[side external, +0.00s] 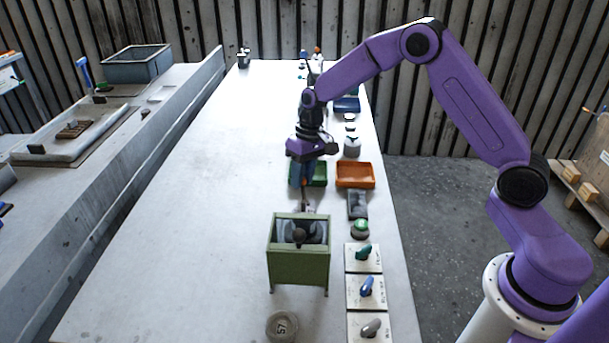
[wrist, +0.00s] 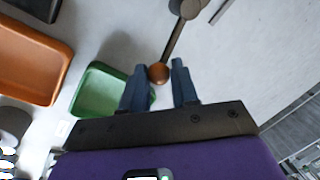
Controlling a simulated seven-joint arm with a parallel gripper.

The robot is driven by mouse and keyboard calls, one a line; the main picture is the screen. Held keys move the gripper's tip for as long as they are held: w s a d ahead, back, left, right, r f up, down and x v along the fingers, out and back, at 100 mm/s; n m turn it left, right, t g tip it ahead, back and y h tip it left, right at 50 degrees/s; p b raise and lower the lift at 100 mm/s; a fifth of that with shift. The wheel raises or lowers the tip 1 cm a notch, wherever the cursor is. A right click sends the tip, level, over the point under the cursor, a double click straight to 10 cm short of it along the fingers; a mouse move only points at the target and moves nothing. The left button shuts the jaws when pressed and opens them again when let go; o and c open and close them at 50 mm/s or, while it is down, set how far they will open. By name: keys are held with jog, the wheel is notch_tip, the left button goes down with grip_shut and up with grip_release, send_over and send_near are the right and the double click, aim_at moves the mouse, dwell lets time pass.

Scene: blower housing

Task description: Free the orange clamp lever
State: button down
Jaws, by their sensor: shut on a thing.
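The clamp lever is a thin dark rod (wrist: 178,38) ending in an orange-brown ball knob (wrist: 158,73). In the wrist view it runs from the knob up to a dark pivot at the top edge. My gripper (wrist: 162,68) has its two blue fingers on either side of the knob and is shut on it. In the side view my gripper (side external: 304,184) points down behind the green blower housing (side external: 298,265), low over the table; the knob is hard to make out there. A dark rounded part sits inside the open-topped housing.
A green tray (side external: 320,181) stands right beside my gripper, with an orange tray (side external: 355,182) to its right. A green button (side external: 360,229) and several knob panels (side external: 355,293) line the right edge. A round weight (side external: 282,326) lies in front. The table's left side is clear.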

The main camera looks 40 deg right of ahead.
jog(key=a+n, duration=0.1)
jog(key=n, duration=0.1)
jog(key=w+a+n, duration=0.1)
jog(key=n, duration=0.1)
jog(key=shift+g, duration=0.4)
jog(key=a+n, duration=0.1)
jog(key=n, duration=0.1)
jog(key=a+n, duration=0.1)
jog(key=shift+w+n+g+h, duration=0.2)
jog(key=shift+n+g+h, duration=0.1)
jog(key=shift+n, duration=0.1)
jog(key=a+n, duration=0.2)
jog(key=n, duration=0.1)
jog(key=shift+s+a+n+h, duration=0.1)
jog(key=shift+s+n+h, duration=0.1)
jog(key=shift+n+h, duration=0.1)
jog(key=shift+s+a+n+g+h, duration=0.2)
jog(key=shift+a+n, duration=0.3)
jog(key=shift+n, duration=0.45)
jog(key=shift+s+a+n+g+h, duration=0.1)
jog(key=shift+s+a+n, duration=0.3)
jog(key=shift+n, duration=0.55)
jog(key=shift+a, duration=0.15)
jog(key=c, duration=0.9)
grip_release()
jog(key=shift+o, duration=0.2)
jog(key=shift+a, duration=0.1)
jog(key=shift+r, duration=0.15)
